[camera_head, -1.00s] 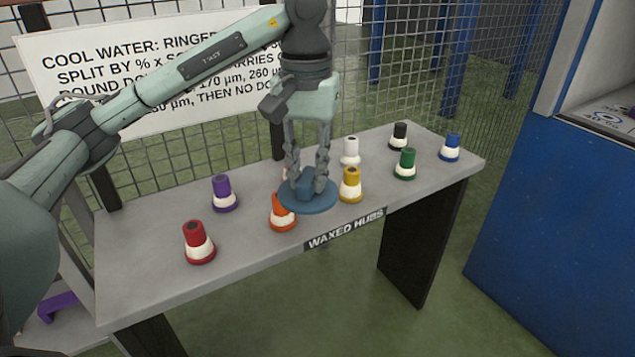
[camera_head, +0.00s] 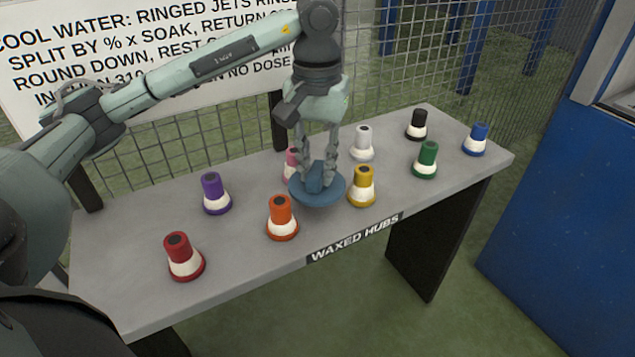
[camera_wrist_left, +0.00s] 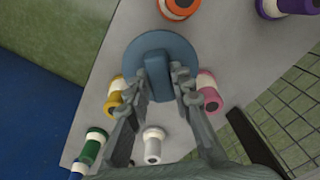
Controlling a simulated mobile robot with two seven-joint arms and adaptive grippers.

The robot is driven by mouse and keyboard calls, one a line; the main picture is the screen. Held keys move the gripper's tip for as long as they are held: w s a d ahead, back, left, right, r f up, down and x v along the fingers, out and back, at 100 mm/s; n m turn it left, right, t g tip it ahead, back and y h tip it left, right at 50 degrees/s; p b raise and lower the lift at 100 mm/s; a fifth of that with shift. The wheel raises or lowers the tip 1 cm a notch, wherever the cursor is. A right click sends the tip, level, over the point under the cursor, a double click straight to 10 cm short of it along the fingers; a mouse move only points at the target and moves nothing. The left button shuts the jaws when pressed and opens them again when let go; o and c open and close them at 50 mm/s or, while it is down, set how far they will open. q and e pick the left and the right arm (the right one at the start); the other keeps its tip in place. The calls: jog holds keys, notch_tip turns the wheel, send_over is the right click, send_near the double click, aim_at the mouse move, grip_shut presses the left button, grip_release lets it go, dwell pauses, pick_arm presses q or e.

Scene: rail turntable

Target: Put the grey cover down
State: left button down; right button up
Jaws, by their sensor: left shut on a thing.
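My left gripper (camera_head: 318,172) is shut on the raised grip of a round blue cover (camera_head: 325,197). No grey cover shows; the held one looks blue. In the head view it is over the table's middle, between an orange hub (camera_head: 281,218) and a yellow hub (camera_head: 362,186), with a pink hub (camera_head: 291,163) partly hidden behind it. I cannot tell whether its underside touches the table. In the left wrist view the fingers (camera_wrist_left: 165,95) hold the grip and the disc (camera_wrist_left: 150,45) covers the tabletop below. My right gripper is not in view.
The grey table (camera_head: 130,305) is labelled "WAXED HUBS". Red (camera_head: 184,257), purple (camera_head: 215,193), white (camera_head: 363,144), green (camera_head: 426,160), black (camera_head: 417,125) and blue (camera_head: 476,139) hubs stand on it. Wire mesh (camera_head: 190,135) and a sign (camera_head: 130,50) rise behind; a blue cabinet (camera_head: 555,200) stands right.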

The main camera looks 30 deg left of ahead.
aim_at(317, 184)
pick_arm(q)
notch_tip(317, 184, down, 4)
jog(key=shift+r, duration=0.1)
jog(key=shift+w, duration=0.1)
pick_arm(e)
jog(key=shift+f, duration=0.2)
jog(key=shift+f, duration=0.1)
